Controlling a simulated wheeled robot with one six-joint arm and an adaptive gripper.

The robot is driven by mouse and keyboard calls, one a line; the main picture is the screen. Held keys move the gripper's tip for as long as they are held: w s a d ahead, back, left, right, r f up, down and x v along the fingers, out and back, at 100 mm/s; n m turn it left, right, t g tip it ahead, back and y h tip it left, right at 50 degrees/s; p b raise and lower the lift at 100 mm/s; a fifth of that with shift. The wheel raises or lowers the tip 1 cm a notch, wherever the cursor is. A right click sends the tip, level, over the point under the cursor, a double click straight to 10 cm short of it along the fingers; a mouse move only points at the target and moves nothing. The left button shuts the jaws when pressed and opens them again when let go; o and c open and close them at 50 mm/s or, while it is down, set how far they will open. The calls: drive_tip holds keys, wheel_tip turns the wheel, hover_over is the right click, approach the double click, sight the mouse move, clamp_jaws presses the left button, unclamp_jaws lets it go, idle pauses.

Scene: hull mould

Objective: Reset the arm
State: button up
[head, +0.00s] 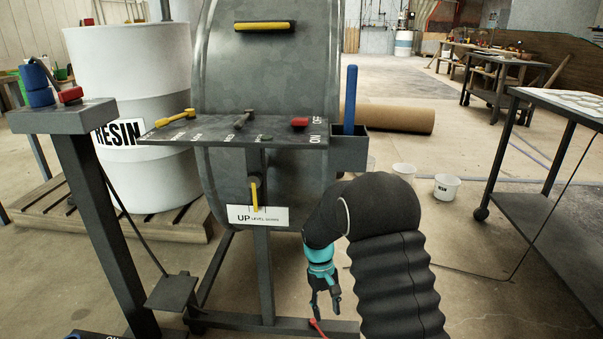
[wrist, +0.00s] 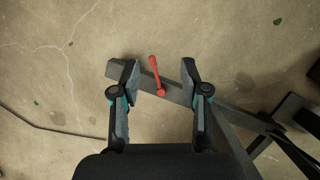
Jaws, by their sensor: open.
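My gripper (head: 326,300) hangs low in front of the grey metal stand in the head view, at the end of my dark sleeved arm, pointing down. In the wrist view my gripper (wrist: 158,78) is open, with a wide gap between its fingers. A red lever (wrist: 155,75) shows between the fingertips, by a dark metal bar (wrist: 232,112) near the floor. No contact shows in the wrist view. The red lever also shows in the head view (head: 317,327), just below the fingers and partly cut off by the frame edge.
A grey control panel (head: 225,133) with yellow, grey and red handles stands above and behind my gripper. A white resin drum (head: 130,60) is at left. A wheeled table (head: 530,210) stands at right. White buckets (head: 446,187) sit on open floor beyond my arm.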

drive_tip(key=s+d+r+m+t+p, duration=0.1)
drive_tip(key=s+d+r+t+p, duration=0.1)
drive_tip(key=s+r, duration=0.7)
drive_tip(key=s+d+r+m+t+y+p, duration=0.1)
drive_tip(key=s+d+r+t+p, duration=0.2)
drive_tip(key=s+r, duration=0.6)
drive_tip(key=s+d+r+m+t+p, duration=0.1)
drive_tip(key=s+d+r+t+p, duration=0.2)
drive_tip(key=s+r, duration=0.6)
drive_tip(key=shift+d+r+m+t, duration=0.4)
drive_tip(key=shift+d+r, duration=0.1)
drive_tip(key=shift+r, duration=4.25)
